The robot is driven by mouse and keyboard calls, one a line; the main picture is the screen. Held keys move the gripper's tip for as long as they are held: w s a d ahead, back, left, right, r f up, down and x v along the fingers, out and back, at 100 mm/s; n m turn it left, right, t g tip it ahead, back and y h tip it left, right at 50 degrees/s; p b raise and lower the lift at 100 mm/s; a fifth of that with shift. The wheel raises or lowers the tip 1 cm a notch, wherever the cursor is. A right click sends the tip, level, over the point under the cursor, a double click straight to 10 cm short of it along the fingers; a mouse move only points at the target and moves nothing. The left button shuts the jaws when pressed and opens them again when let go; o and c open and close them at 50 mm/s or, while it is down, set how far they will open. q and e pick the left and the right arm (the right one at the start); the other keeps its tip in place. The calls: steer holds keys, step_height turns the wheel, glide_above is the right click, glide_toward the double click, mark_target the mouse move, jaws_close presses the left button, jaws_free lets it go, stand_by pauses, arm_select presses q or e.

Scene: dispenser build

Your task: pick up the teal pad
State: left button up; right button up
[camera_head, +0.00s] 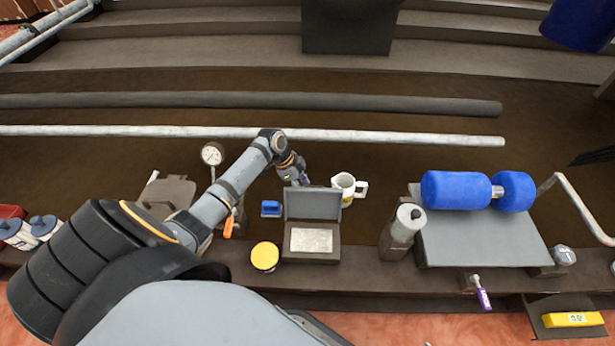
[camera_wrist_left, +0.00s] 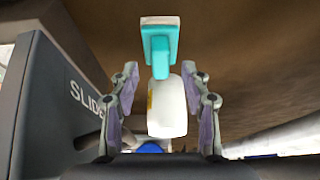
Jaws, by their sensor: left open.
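The teal pad (camera_wrist_left: 160,28), a flat block with a teal grip (camera_wrist_left: 160,65), shows at the top of the left wrist view. I cannot make it out in the head view. My left gripper (camera_wrist_left: 160,78) is open, with the grip and a white rounded object (camera_wrist_left: 167,108) showing between its purple-padded fingers. No contact is clear. In the head view the left gripper (camera_head: 303,180) is above the back of the open grey box (camera_head: 311,255), left of the white mug (camera_head: 343,187). My right gripper is not in view.
A dark wall marked "SLIDE" (camera_wrist_left: 85,100) stands close left in the wrist view. A blue-topped block (camera_head: 271,208), a yellow-lidded jar (camera_head: 265,256) and a grey canister (camera_head: 402,230) stand near the box. Blue cylinders (camera_head: 456,190) lie on a grey board at right.

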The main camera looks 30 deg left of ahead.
arm_select(q)
steer(key=shift+x, duration=1.1)
steer(key=shift+c, duration=0.4)
jaws_close()
steer(key=shift+r, duration=0.15)
